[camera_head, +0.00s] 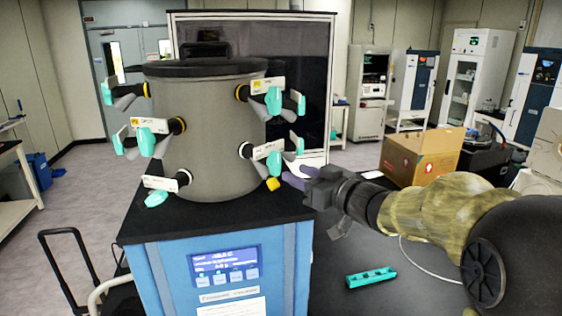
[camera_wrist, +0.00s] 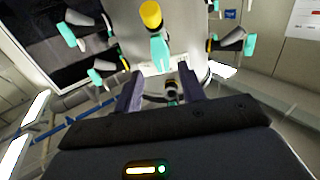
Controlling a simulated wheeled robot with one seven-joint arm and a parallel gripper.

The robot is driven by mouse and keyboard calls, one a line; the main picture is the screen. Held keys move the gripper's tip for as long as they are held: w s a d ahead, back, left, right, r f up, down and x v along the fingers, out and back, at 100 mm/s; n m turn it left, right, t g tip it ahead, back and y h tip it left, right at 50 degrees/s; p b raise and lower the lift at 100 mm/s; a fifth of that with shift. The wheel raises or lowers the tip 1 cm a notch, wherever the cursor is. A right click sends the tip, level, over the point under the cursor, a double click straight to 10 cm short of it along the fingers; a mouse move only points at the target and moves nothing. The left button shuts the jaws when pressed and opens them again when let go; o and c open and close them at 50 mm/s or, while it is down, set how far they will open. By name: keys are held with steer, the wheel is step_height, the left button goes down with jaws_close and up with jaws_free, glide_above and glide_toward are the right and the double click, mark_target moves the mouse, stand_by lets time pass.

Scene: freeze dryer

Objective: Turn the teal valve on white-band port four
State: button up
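The grey drum (camera_head: 210,135) carries several ports with teal valves and labels. A white-band port (camera_head: 245,150) is at its lower right, with a teal valve (camera_head: 273,162) and a yellow tip (camera_head: 272,184) below it. Another white-band port (camera_head: 184,177) is at the lower front, with a teal valve (camera_head: 156,199). The port numbers are too small to read. My gripper (camera_head: 291,178) is right of the lower-right valve. In the wrist view my gripper (camera_wrist: 160,78) is open and empty, its dark fingers apart, with a teal valve (camera_wrist: 160,50) and yellow tip (camera_wrist: 150,14) just ahead.
The drum stands on a blue cabinet (camera_head: 225,265) with a black top. A cardboard box (camera_head: 415,160) and a teal rack (camera_head: 371,277) are at the right.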

mark_target(278, 165)
steer(key=p+x, duration=0.1)
steer(key=x, duration=0.5)
steer(key=shift+w+a+f+p, duration=0.1)
steer(key=shift+w+a+p, duration=0.15)
steer(key=shift+a+p, duration=0.1)
steer(key=shift+d, duration=0.1)
steer(key=shift+c, duration=0.2)
jaws_close()
